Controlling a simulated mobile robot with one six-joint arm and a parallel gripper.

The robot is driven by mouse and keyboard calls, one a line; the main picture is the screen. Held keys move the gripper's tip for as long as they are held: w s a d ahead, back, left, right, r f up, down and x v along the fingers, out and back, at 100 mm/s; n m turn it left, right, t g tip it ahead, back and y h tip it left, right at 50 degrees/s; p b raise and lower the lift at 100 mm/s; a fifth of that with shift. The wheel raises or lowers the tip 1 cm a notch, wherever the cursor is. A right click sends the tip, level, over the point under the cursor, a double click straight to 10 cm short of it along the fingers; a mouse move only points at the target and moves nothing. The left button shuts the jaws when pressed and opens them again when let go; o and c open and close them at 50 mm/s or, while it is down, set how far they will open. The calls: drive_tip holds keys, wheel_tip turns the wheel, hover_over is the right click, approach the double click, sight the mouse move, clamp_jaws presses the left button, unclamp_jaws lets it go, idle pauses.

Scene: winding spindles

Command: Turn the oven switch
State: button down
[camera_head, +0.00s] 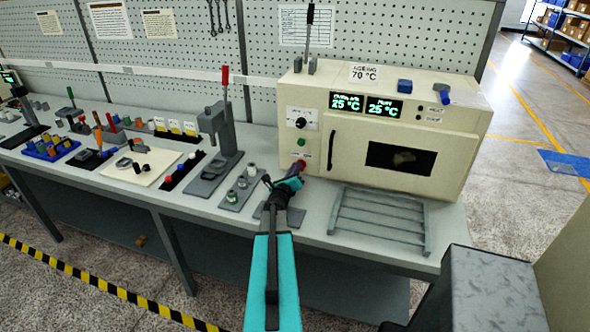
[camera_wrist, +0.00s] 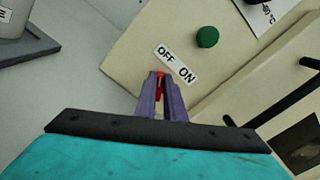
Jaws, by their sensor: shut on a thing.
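The oven (camera_head: 455,140) is a cream box on the right of the bench. Its red switch (camera_head: 301,163) is low on the left of the front panel. In the wrist view the red switch (camera_wrist: 160,82) sits between the purple fingers of my gripper (camera_wrist: 160,78), beside a label reading OFF and ON. My gripper (camera_head: 299,169) is shut on the switch, and the fingers hide part of it. I cannot tell the switch's exact angle. Both oven displays (camera_head: 365,104) read 25 °C.
A green button (camera_wrist: 207,37) is close above the switch. A black dial (camera_head: 301,123) and the oven door handle (camera_head: 330,149) are nearby. A grey wire rack (camera_head: 382,226) lies in front of the oven. A grey press (camera_head: 222,140) and small spindle parts stand to the left.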

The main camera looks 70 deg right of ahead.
drive_tip(key=shift+s+d+b, duration=0.1)
drive_tip(key=shift+d+b, duration=0.35)
drive_tip(key=shift+m, duration=0.3)
drive_tip(key=m+b, duration=0.1)
drive_tip(key=b, duration=0.1)
drive_tip(key=shift+s+b, duration=0.1)
drive_tip(key=shift+b, duration=0.3)
drive_tip(key=shift+m+b, duration=0.4)
drive_tip(key=shift+b, duration=0.5)
drive_tip(key=m+b, duration=0.2)
drive_tip(key=b, duration=0.2)
drive_tip(key=m+b, duration=0.2)
drive_tip(key=b, duration=0.1)
drive_tip(key=shift+s+b, duration=0.35)
drive_tip(key=m+b, duration=0.2)
drive_tip(key=b, duration=0.1)
drive_tip(key=m+b, duration=0.2)
drive_tip(key=b, duration=0.1)
drive_tip(key=shift+s+f+m+b, duration=0.1)
drive_tip(key=shift+s+m+b, duration=0.2)
drive_tip(key=shift+s+m, duration=0.1)
drive_tip(key=m+b, duration=0.2)
drive_tip(key=b, duration=0.1)
drive_tip(key=shift+s+m, duration=0.1)
drive_tip(key=shift+m, duration=0.3)
